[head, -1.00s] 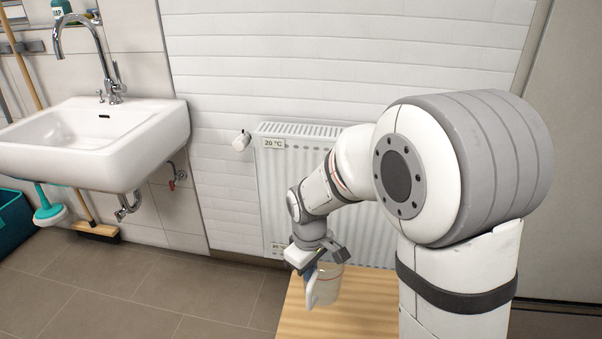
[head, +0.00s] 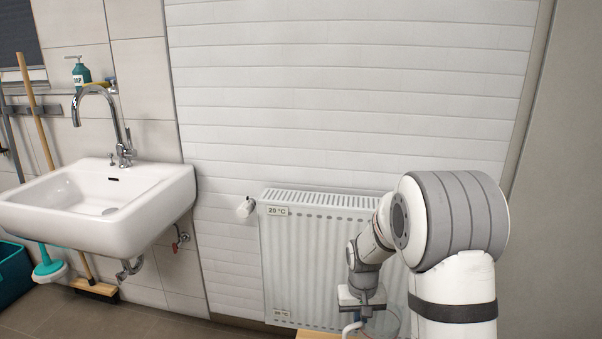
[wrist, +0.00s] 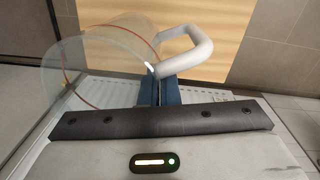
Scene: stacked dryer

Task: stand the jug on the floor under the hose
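The jug is clear with a white handle. In the head view its body (head: 387,322) is partly cut off by the bottom edge, in front of the radiator. In the wrist view the jug (wrist: 95,65) lies at the left, with a red line around it and its handle (wrist: 192,50) to the right. My gripper (head: 362,298) is above the jug in the head view. In the wrist view the blue fingers of my gripper (wrist: 160,90) are close together on the near end of the handle. I see no hose; little floor (head: 150,322) shows.
A pale wooden surface (wrist: 232,38) lies below the jug, with grey tiles beside it. A white radiator (head: 315,260) stands against the wall behind. A sink (head: 110,205) hangs at the left, with a broom (head: 95,290) and teal tub (head: 12,270) below.

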